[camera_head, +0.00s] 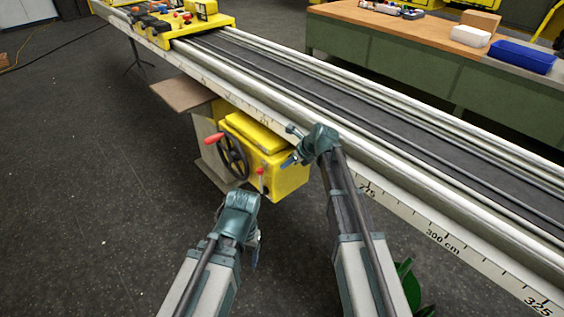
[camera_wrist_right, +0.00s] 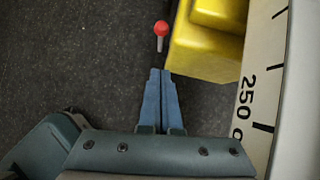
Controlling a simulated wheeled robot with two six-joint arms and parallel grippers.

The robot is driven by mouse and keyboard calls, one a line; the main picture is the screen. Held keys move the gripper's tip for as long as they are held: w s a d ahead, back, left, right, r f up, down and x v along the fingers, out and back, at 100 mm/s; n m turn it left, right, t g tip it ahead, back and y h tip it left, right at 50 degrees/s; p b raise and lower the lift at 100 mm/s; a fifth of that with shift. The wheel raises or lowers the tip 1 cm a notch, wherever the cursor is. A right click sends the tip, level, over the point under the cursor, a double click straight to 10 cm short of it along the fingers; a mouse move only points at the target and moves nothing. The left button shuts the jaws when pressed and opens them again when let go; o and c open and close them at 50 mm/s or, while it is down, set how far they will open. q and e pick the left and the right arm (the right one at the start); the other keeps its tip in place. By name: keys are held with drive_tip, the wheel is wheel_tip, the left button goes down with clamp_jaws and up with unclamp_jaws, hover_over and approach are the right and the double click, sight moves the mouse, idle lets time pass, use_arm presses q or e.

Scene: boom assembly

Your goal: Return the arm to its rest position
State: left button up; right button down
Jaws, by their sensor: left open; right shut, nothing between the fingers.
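My right arm reaches forward to the long rail, and its gripper (camera_head: 287,161) hangs beside the yellow gearbox (camera_head: 289,181). In the right wrist view the blue fingers (camera_wrist_right: 158,72) lie together with nothing between them. They point toward a red-tipped lever (camera_wrist_right: 161,32) and are apart from it. My left arm is low, in front of the handwheel (camera_head: 233,157). Its gripper (camera_head: 256,256) is open and points down over the floor, largely hidden behind the wrist. No object shows in it.
The rail (camera_head: 420,150) with its centimetre scale (camera_head: 440,240) runs from upper left to lower right. A yellow carriage (camera_head: 205,23) stands at its far end. A brown plate (camera_head: 183,94) sticks out at the left. A workbench (camera_head: 420,38) with a blue bin (camera_head: 522,57) stands behind.

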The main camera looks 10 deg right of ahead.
drive_tip(key=shift+s+d+r+p, duration=0.2)
drive_tip(key=shift+s+r+p, duration=0.1)
drive_tip(key=shift+r, duration=0.25)
drive_tip(key=s+a+f+n+g+h, duration=0.2)
drive_tip(key=s+n+g+h, duration=0.1)
drive_tip(key=s+n, duration=1.3)
drive_tip(key=s+a+f+n+g+h, duration=0.2)
drive_tip(key=s+n+h, duration=0.2)
drive_tip(key=s+n, duration=1.15)
wheel_tip(320, 180, up, 14)
drive_tip(key=p, duration=1.4)
drive_tip(key=shift+y, duration=0.3)
drive_tip(key=shift+a+f, duration=0.1)
